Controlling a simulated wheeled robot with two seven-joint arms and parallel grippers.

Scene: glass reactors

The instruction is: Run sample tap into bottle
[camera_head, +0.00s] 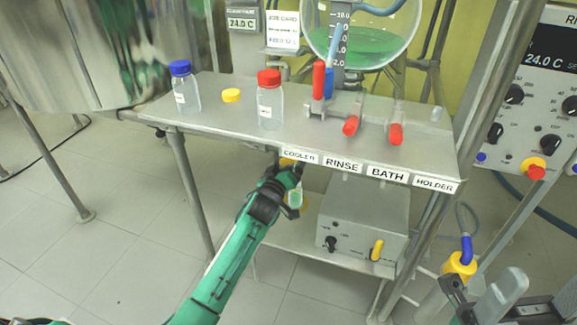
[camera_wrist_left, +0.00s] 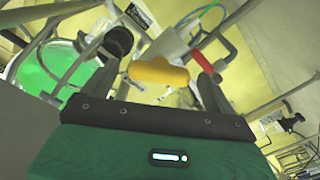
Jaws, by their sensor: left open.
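My left gripper (camera_head: 297,172) reaches under the front edge of the bench by the COOLER label. In the left wrist view its dark fingers (camera_wrist_left: 165,66) are spread, with a yellow cylindrical piece (camera_wrist_left: 158,72) between them; I cannot tell whether they touch it. A yellow part (camera_head: 287,160) also shows beside the gripper in the head view. A loose yellow cap (camera_head: 231,95) lies on the bench. The glass reactor (camera_head: 362,38) holds green liquid. A dark and grey part at bottom right may be my right gripper (camera_head: 490,300).
A blue-capped bottle (camera_head: 184,95) and a red-capped bottle (camera_head: 270,105) stand on the bench (camera_head: 215,125). Red-handled valves (camera_head: 350,125) sit below the reactor. A grey box (camera_head: 362,215) stands on the lower shelf.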

